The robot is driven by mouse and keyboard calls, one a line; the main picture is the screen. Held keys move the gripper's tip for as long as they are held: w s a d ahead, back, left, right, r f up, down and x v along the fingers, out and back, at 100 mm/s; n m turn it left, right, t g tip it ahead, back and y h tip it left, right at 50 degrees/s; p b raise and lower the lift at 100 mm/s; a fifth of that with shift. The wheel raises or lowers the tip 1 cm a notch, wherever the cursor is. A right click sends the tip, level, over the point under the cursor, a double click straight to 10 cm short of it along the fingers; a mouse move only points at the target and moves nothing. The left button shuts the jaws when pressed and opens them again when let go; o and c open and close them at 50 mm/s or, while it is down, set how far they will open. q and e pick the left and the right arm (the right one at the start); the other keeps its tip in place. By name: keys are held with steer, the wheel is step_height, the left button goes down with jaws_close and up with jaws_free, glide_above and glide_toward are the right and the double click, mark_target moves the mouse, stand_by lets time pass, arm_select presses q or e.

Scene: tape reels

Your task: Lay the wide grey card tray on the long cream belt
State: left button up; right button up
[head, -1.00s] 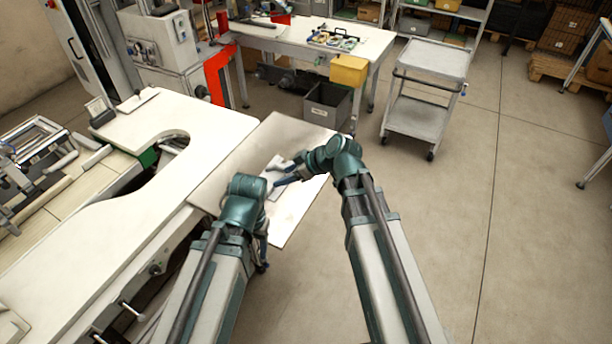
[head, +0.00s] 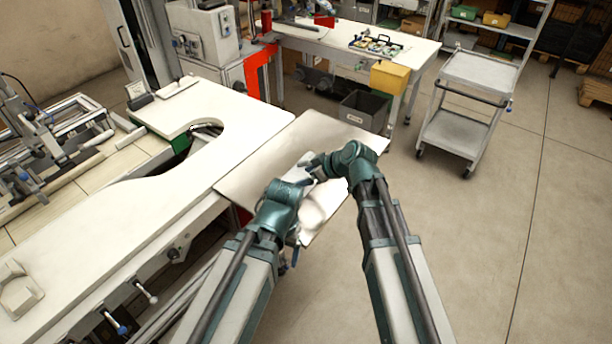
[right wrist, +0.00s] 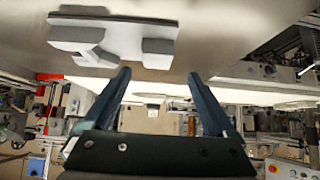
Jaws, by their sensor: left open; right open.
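A small light grey piece with raised blocks, which looks like the card tray (right wrist: 115,38), lies on a flat surface in the right wrist view. In the head view it is mostly hidden by my arms on the brownish side board (head: 262,160). My right gripper (head: 308,166) is open close to it; in the right wrist view its fingers (right wrist: 160,78) are spread with nothing between them. My left gripper (head: 291,257) is open, low by the board's front edge and partly hidden by its arm. The long cream belt (head: 68,188) runs at the left, beyond the white worktop.
The white worktop (head: 120,240) with a round cut-out lies between the board and the belt. A metal frame (head: 45,140) stands over the belt. A grey bin (head: 362,112), a yellow box (head: 390,76) and a trolley (head: 465,100) are behind. The floor at right is clear.

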mark_target(305, 173)
steer(key=b+x, duration=0.2)
steer(key=x, duration=0.1)
steer(key=b+x, duration=0.2)
steer(key=shift+w+d+f, duration=0.1)
steer(key=shift+d+f, duration=0.15)
steer(key=shift+d, duration=0.15)
steer(key=shift+w+a+f, duration=0.1)
steer(key=shift+a, duration=0.05)
jaws_close()
